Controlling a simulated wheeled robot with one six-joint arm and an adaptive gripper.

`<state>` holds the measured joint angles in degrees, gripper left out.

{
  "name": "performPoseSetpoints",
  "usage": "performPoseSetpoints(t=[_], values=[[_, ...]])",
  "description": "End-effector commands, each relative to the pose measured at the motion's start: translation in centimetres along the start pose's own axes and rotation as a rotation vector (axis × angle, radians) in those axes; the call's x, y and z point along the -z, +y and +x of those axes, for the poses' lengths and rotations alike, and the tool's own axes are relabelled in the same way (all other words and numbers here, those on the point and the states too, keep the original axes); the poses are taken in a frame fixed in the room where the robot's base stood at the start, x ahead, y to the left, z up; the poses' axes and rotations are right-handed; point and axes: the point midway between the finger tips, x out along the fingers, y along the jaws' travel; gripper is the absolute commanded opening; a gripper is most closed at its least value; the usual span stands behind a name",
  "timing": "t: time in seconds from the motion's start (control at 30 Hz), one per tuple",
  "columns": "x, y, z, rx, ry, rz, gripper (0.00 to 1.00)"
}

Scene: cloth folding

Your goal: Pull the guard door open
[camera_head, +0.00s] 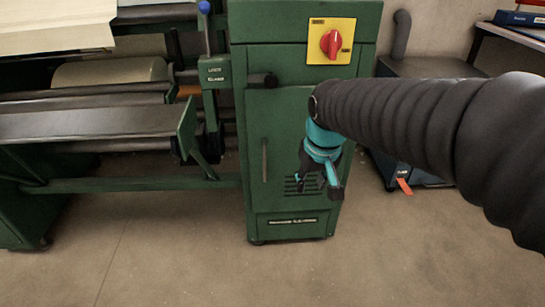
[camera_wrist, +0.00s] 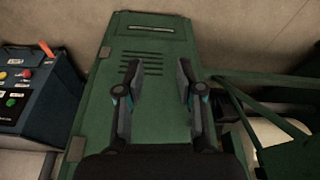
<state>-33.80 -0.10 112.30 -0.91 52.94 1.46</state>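The guard door appears to be the green front panel (camera_head: 264,120) of the cabinet, and it looks closed. A thin vertical bar handle (camera_head: 264,160) is on its left side. My gripper (camera_head: 319,186), teal and black, hangs in front of the door's lower right part, to the right of the handle, by the vent slots. In the wrist view, my gripper (camera_wrist: 159,76) is open and empty, with its two fingers apart over the green door (camera_wrist: 155,95). The handle is not clearly visible in the wrist view.
A red rotary switch (camera_head: 331,43) on a yellow plate tops the cabinet. Green roller machinery (camera_head: 90,125) adjoins on the left. A blue control box (camera_wrist: 35,90) stands on the cabinet's other side. The floor (camera_head: 180,270) in front is clear.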

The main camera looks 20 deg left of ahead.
Motion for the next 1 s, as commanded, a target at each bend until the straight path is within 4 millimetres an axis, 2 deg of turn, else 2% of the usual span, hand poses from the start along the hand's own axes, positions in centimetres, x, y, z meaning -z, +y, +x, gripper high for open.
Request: performPoseSetpoints(t=[0.03, 0.2, 0.27, 0.4, 0.53, 0.63, 0.77, 1.0], values=[[2.0, -1.7, 1.1, 0.007, -0.001, -0.029, 0.37], [8.2, -5.8, 2.5, 0.021, 0.031, -0.082, 0.37], [10.2, -6.7, 2.3, 0.024, 0.051, -0.086, 0.37], [13.4, -6.8, 0.1, 0.025, 0.112, -0.068, 0.37], [14.5, -6.8, -1.1, 0.026, 0.140, -0.055, 0.37], [14.3, -6.7, -0.3, 0.026, 0.132, -0.044, 0.37], [14.5, -6.7, 1.4, 0.026, 0.131, -0.044, 0.37], [15.0, -6.8, 5.8, 0.025, 0.130, -0.044, 0.37]])
